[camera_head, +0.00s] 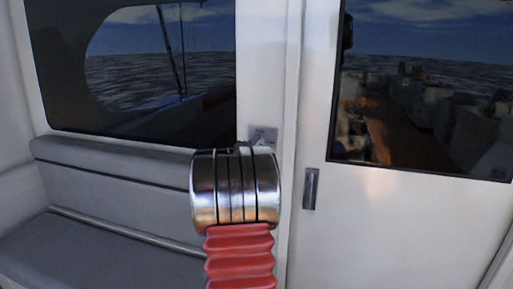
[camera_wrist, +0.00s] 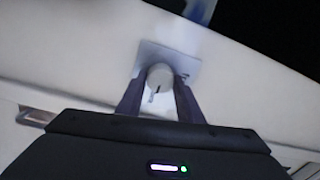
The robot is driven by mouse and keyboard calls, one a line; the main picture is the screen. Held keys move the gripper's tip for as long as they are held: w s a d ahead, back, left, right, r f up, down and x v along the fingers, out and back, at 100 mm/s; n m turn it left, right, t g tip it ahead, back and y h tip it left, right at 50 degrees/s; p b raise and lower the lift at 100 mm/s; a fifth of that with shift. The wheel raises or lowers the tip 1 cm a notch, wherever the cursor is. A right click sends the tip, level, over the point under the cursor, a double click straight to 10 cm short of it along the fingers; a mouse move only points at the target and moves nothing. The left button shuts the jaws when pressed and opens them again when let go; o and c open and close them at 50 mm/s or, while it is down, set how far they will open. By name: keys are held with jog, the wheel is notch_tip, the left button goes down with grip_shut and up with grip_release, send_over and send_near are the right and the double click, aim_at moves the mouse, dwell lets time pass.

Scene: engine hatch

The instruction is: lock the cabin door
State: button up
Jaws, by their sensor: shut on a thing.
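The cabin door (camera_head: 420,215) is a white panel with a large dark window at the right of the head view, and it appears closed against its frame. A small grey lock plate (camera_head: 263,134) sits on the wall just left of the door's edge. In the wrist view the plate (camera_wrist: 185,64) carries a round pale knob (camera_wrist: 160,74) with a dark slot or mark. My gripper (camera_wrist: 160,86) is shut on this knob, one dark finger on each side. In the head view my metal wrist and red sleeve hide the fingers and the plate's lower part.
A metal door handle (camera_head: 311,188) stands upright on the door, right of my wrist. A grey padded bench (camera_head: 110,175) with a rail lies on the left, under a dark window (camera_head: 60,85). The door surface right of the handle is clear.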

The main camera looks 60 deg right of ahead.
jog(key=shift+s+d, duration=0.1)
jog(key=shift+s, duration=0.1)
jog(key=o, duration=1.1)
jog(key=shift+w, duration=0.1)
jog(key=shift+c, duration=0.2)
jog(key=s+a, duration=0.2)
jog(key=a, duration=1.1)
jog(key=shift+a+f, duration=0.35)
jog(key=shift+f, duration=0.1)
